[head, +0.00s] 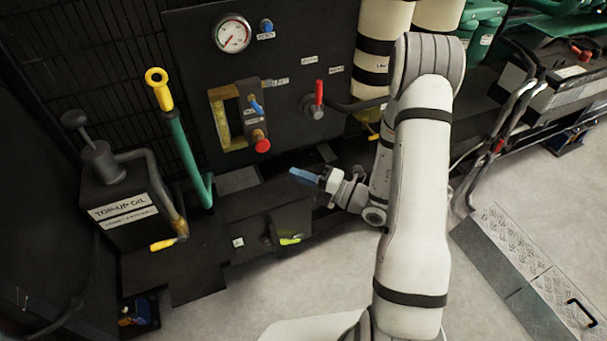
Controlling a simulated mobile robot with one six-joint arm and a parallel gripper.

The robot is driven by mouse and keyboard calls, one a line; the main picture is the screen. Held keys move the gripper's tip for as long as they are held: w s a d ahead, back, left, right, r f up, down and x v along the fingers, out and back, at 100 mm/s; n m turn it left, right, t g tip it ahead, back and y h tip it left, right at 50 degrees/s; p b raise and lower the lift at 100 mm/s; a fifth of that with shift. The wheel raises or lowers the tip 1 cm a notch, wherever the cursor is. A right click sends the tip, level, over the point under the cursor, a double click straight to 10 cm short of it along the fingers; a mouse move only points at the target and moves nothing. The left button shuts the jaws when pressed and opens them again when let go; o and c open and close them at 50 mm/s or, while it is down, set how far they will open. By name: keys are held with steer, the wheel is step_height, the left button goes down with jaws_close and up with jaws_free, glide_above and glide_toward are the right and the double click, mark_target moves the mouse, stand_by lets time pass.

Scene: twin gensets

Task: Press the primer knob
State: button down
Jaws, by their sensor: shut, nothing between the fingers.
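I cannot tell which part is the primer knob, as the small labels are too blurred to read. On the black panel (290,62) there is a red knob (262,142) low beside a yellow-edged opening, a small blue knob (266,25) near the gauge, and a blue lever (257,107) above the red knob. My gripper (297,174) is shut and empty, its blue fingers pointing left. In the picture it is below and right of the red knob, apart from it; the depth between them is unclear.
A red-handled valve (318,97) and a round gauge (233,34) are on the panel. A green lever with yellow top (158,90) and a black TOP-UP OIL box (118,205) stand left. White cylinders (382,45) stand behind my arm. Grey floor (270,285) in front is clear.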

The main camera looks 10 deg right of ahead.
steer(key=shift+w+a+r, duration=0.15)
steer(key=shift+w+a, duration=0.9)
steer(key=shift+w, duration=0.15)
steer(key=shift+w+a+r, duration=0.2)
steer(key=shift+w+a, duration=0.9)
steer(key=shift+w, duration=0.15)
steer(key=shift+w+a+r, duration=0.15)
steer(key=shift+w+a, duration=0.9)
steer(key=shift+w, duration=0.15)
steer(key=shift+w+a+r+p, duration=0.1)
steer(key=shift+w+a+p, duration=0.1)
steer(key=shift+w, duration=0.45)
steer(key=shift+w+a+p, duration=0.15)
steer(key=shift+w, duration=0.45)
steer(key=shift+s, duration=0.1)
glide_toward(268, 147)
steer(key=s, duration=0.1)
steer(key=s+d, duration=0.1)
steer(key=s, duration=0.2)
steer(key=shift+s+d+f, duration=0.25)
steer(key=shift+s+f, duration=0.1)
steer(key=shift+s, duration=0.05)
